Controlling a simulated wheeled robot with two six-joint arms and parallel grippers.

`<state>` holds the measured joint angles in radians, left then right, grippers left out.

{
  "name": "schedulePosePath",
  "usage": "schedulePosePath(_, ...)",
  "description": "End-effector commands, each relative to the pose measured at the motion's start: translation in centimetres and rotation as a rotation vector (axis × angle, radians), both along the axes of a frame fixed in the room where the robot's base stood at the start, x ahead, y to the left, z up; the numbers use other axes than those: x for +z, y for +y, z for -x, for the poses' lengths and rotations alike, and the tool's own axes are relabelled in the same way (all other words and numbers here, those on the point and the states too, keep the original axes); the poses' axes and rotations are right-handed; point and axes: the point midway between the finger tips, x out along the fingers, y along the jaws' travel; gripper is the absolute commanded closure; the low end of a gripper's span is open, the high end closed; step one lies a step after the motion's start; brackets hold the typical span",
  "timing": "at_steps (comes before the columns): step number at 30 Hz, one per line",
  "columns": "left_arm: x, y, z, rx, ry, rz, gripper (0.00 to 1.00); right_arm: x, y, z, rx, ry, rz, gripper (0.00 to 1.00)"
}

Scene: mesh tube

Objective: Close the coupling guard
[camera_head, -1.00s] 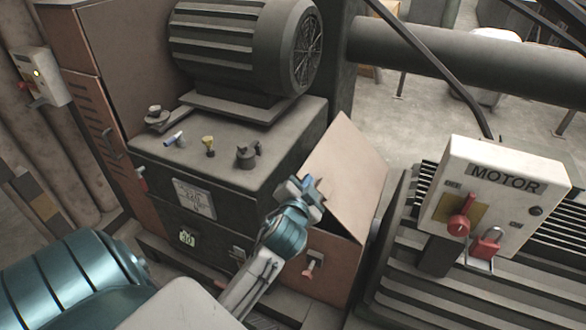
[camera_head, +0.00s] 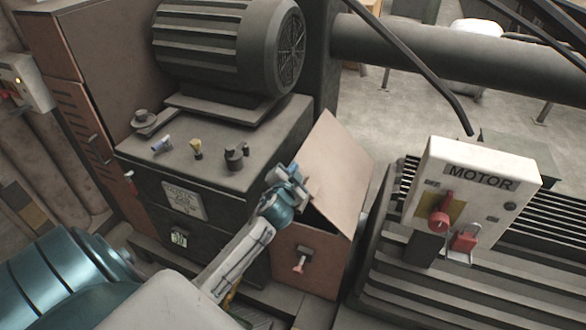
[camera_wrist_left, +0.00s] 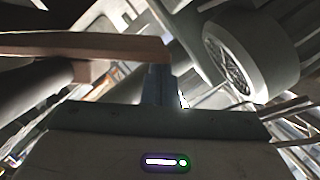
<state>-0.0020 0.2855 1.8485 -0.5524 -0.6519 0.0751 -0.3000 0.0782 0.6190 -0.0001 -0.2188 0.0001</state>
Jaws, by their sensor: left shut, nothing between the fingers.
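My left gripper (camera_head: 290,181) is shut and empty at the lid's left edge. I cannot tell whether it touches the lid. In the left wrist view, the closed fingers (camera_wrist_left: 160,86) show near a brown edge (camera_wrist_left: 85,47) that looks like the lid. My right gripper is not in view.
A large finned motor (camera_head: 228,45) sits on a dark cabinet (camera_head: 215,185) left of the guard, with small items on top. A white MOTOR switch box (camera_head: 470,190) with red handle and padlock stands to the right. A thick pipe (camera_head: 450,58) runs behind.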

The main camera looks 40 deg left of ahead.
Motion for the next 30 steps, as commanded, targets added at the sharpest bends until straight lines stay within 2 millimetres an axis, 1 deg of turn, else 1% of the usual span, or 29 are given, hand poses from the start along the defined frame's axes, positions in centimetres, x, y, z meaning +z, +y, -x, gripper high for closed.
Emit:
schedulePosePath(8, -0.3, 0.1, 0.0, 0.000, -0.001, 0.004, 1.00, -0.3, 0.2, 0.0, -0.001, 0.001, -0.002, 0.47)
schedulePosePath(11, -1.5, 1.0, 0.2, 0.000, -0.008, 0.035, 1.00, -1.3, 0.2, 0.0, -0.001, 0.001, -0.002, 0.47)
schedulePosePath(15, -4.0, 2.9, 0.7, 0.001, -0.025, 0.112, 1.00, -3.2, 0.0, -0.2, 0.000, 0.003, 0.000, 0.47)
schedulePosePath(18, -5.3, 3.9, 0.9, 0.002, -0.027, 0.123, 1.00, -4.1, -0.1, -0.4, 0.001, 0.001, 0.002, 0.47)
schedulePosePath(20, -5.8, 4.3, 1.0, 0.002, -0.028, 0.122, 1.00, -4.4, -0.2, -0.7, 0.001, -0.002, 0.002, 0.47)
schedulePosePath(24, -6.1, 4.7, 1.1, 0.001, -0.030, 0.124, 1.00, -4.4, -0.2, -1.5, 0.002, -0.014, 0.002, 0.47)
schedulePosePath(30, -6.0, 4.7, 1.1, 0.001, -0.030, 0.124, 1.00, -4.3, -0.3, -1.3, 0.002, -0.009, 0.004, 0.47)
